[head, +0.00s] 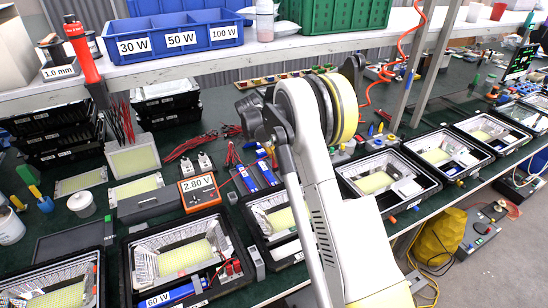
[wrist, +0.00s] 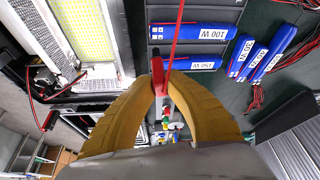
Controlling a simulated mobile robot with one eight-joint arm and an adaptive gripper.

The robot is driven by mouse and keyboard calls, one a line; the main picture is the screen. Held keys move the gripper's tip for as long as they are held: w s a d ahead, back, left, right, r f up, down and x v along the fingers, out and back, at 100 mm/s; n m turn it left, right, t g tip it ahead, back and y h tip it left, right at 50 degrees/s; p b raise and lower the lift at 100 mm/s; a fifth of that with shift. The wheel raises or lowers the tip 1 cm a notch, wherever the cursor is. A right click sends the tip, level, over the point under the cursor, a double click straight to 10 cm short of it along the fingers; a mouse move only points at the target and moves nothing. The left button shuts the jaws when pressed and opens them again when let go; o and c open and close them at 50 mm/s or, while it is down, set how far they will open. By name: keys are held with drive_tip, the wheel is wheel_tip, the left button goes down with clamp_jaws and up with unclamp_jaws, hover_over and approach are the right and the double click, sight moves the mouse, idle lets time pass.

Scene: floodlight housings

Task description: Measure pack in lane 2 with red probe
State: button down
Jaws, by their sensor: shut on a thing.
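My gripper (wrist: 158,88) is shut on the red probe (wrist: 157,70) in the wrist view. A thin red lead (wrist: 176,35) runs from the probe to the top edge. In the head view my arm hides the gripper and probe. The orange meter (head: 198,192) reads 2.80. A blue pack marked 60 W (head: 174,296) lies in a front housing (head: 135,270). No lane numbers are readable, so I cannot tell which pack is in lane 2.
Black housings with yellow panels line the bench, including one right of my arm (head: 390,205). In the wrist view a housing with a yellow panel (wrist: 90,22) is close on the left. More blue packs (wrist: 262,62) lie at right. A shelf with blue bins (head: 175,40) stands behind.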

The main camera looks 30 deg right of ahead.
sight(273, 167)
drive_tip(key=shift+f+b, duration=1.9)
drive_tip(key=shift+f, duration=1)
drive_tip(key=shift+f+b, duration=0.6)
drive_tip(key=shift+f, duration=0.05)
idle(0.7)
drive_tip(key=shift+r+p, duration=1.9)
drive_tip(key=shift+r, duration=1.65)
